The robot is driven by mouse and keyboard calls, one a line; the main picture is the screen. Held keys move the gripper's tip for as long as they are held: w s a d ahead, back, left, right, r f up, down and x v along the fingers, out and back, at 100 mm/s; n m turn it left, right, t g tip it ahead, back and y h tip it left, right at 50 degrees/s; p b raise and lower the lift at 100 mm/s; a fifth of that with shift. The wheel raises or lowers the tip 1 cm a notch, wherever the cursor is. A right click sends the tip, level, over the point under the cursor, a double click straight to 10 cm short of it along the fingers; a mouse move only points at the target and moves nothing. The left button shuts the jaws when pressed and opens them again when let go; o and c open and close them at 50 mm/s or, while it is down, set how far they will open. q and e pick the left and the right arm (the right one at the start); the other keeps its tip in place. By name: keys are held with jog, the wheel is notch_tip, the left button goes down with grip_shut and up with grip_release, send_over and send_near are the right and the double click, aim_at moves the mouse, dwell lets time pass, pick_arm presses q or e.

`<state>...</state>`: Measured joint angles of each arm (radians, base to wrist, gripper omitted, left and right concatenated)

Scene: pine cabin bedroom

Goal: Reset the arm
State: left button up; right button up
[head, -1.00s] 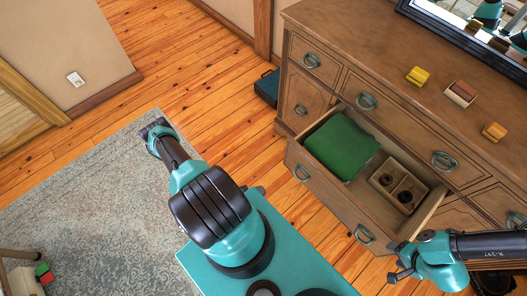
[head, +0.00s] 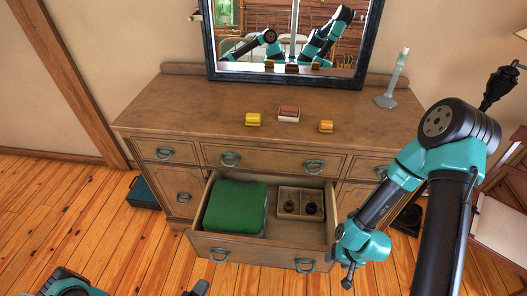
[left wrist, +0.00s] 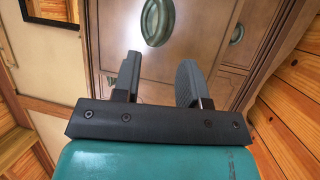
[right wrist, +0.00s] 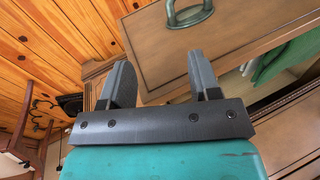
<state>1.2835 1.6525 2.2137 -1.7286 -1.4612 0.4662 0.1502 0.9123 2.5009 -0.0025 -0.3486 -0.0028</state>
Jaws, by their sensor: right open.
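My left gripper (left wrist: 159,78) is open and empty in the left wrist view, facing the dresser front. Only part of my left arm shows at the bottom left of the head view. My right gripper (head: 346,272) is at the right front corner of the open drawer (head: 235,250). In the right wrist view, my right gripper (right wrist: 160,80) has its fingers apart with nothing between them. I cannot tell whether it touches the drawer.
The dresser (head: 180,115) has its drawer pulled out, with a green folded cloth (head: 235,206) and a wooden divided box (head: 300,203) inside. On top are a yellow block (head: 253,119), a reddish block (head: 289,113), an orange block (head: 326,126) and a candlestick (head: 391,85). A mirror (head: 372,60) stands behind.

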pick_arm(q)
jog(key=shift+x, duration=0.85)
jog(key=shift+s+a, duration=0.1)
send_near(219, 260)
jog(key=shift+f+x, duration=0.15)
jog(key=shift+x, duration=2.15)
jog(key=shift+f+x, duration=0.2)
jog(key=shift+x, duration=2.15)
jog(key=shift+w, duration=0.45)
jog(key=shift+r, duration=0.1)
